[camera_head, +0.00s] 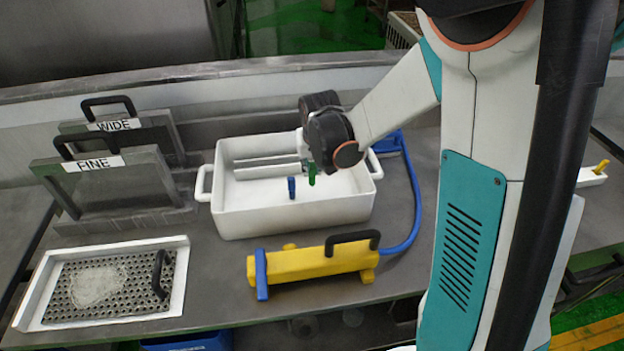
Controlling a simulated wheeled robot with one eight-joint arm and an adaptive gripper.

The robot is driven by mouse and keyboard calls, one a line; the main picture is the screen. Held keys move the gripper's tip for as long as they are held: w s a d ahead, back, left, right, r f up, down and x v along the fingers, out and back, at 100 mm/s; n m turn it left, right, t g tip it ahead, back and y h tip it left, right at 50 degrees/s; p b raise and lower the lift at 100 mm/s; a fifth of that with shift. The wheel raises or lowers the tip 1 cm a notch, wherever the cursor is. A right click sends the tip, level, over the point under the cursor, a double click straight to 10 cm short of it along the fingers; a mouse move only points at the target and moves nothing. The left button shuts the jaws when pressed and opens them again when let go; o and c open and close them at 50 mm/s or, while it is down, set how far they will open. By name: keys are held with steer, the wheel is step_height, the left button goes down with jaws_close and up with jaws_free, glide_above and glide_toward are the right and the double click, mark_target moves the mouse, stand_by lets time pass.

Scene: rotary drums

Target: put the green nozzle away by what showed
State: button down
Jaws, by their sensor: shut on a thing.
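The green nozzle (312,177) is small and upright, at the tip of my gripper (308,163), over the white tub (290,222). My gripper is shut on it; my wrist hides part of the fingers. A blue nozzle (291,188) shows just left of the green one, against the tub's inside; I cannot tell what holds it up. Two framed screens stand at the left, labelled FINE (92,164) and WIDE (115,125). A yellow tool body (318,263) with a black handle lies in front of the tub.
A white tray (180,290) with a perforated plate (130,300) and a pale wet-looking patch lies at the front left. A blue hose (415,215) runs right of the tub. A yellow piece (601,166) sits on a white holder at the far right, beyond my arm.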

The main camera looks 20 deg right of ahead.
mark_target(313, 174)
steer(key=shift+f+b, duration=0.7)
steer(key=shift+f, duration=1.55)
steer(key=shift+f, duration=0.1)
steer(key=c, duration=1.5)
jaws_free()
